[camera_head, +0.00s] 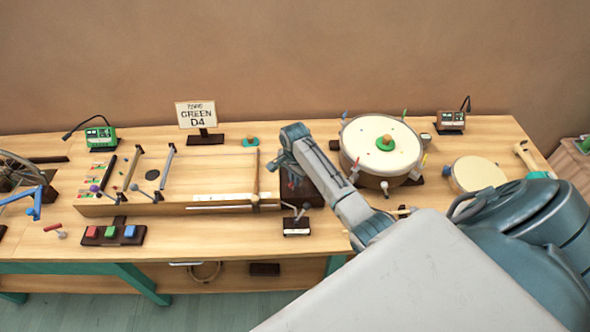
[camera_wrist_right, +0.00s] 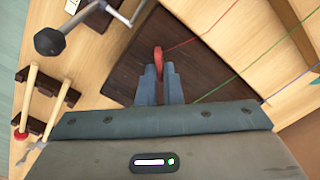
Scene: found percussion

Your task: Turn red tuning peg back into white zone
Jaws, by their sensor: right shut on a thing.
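The red tuning peg (camera_wrist_right: 158,56) shows in the right wrist view, standing over a dark brown wooden block (camera_wrist_right: 155,75). My right gripper (camera_wrist_right: 159,72) is shut on it, one finger on each side. A red string runs from near the peg to the upper right. In the head view my right gripper (camera_head: 291,182) is low over the dark block, right of the long wooden string box (camera_head: 215,175), and its arm hides much of the block. I cannot make out the white zone in either view. My left gripper is not in view.
A small crank (camera_head: 297,217) stands close in front of the block; its dark knob (camera_wrist_right: 49,42) shows in the wrist view. A large drum (camera_head: 360,138) stands right of my gripper. Mallets (camera_wrist_right: 27,98) lie at left in the wrist view. A sign (camera_head: 197,114) reads GREEN D4.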

